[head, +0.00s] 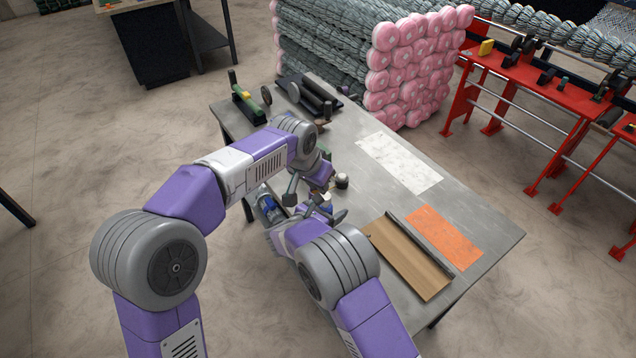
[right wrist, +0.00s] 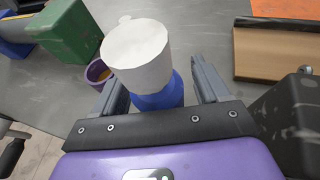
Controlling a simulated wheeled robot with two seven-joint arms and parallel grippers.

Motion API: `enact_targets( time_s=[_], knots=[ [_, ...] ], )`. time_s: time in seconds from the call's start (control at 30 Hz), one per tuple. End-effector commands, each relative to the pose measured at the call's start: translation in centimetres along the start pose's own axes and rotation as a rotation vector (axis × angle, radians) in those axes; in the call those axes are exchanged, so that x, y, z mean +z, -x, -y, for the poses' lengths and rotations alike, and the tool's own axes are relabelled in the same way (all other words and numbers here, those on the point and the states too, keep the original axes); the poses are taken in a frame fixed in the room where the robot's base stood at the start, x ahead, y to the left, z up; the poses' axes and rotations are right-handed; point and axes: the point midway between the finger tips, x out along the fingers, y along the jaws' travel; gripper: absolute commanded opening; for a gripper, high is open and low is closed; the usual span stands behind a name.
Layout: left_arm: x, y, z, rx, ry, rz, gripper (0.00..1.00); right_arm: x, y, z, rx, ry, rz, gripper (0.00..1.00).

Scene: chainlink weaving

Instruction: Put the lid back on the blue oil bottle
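The blue oil bottle (right wrist: 158,98) stands between the fingers of my right gripper (right wrist: 160,88) in the right wrist view. A white, wide-topped piece (right wrist: 136,48) covers its upper part; I cannot tell whether this is the lid or how it sits. The right gripper's fingers are apart, with a gap visible on the bottle's right side.
The grey table (head: 470,205) carries a wooden tray (head: 405,260), an orange sheet (head: 445,235) and a white sheet (head: 400,162). A green block (right wrist: 72,30) and a purple ring (right wrist: 98,73) lie left of the bottle.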

Motion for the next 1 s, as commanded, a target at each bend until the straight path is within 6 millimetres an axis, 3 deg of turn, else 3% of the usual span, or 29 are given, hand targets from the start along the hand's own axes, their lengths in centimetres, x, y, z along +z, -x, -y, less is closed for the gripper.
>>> enact_targets(
  time_s=[0.33,0.7,1.0],
  knots=[
    [0.1,-0.1,0.2,-0.003,0.002,0.006,0.17,0.1,0.4,0.1,-0.002,-0.003,0.001,0.76],
    [-0.3,0.8,0.1,-0.001,0.001,0.002,0.17,0.1,6.2,0.0,0.002,-0.001,0.000,0.76],
    [-0.3,0.9,0.1,-0.001,0.000,0.001,0.17,0.0,7.6,0.0,0.000,0.000,0.000,0.76]
  ],
)
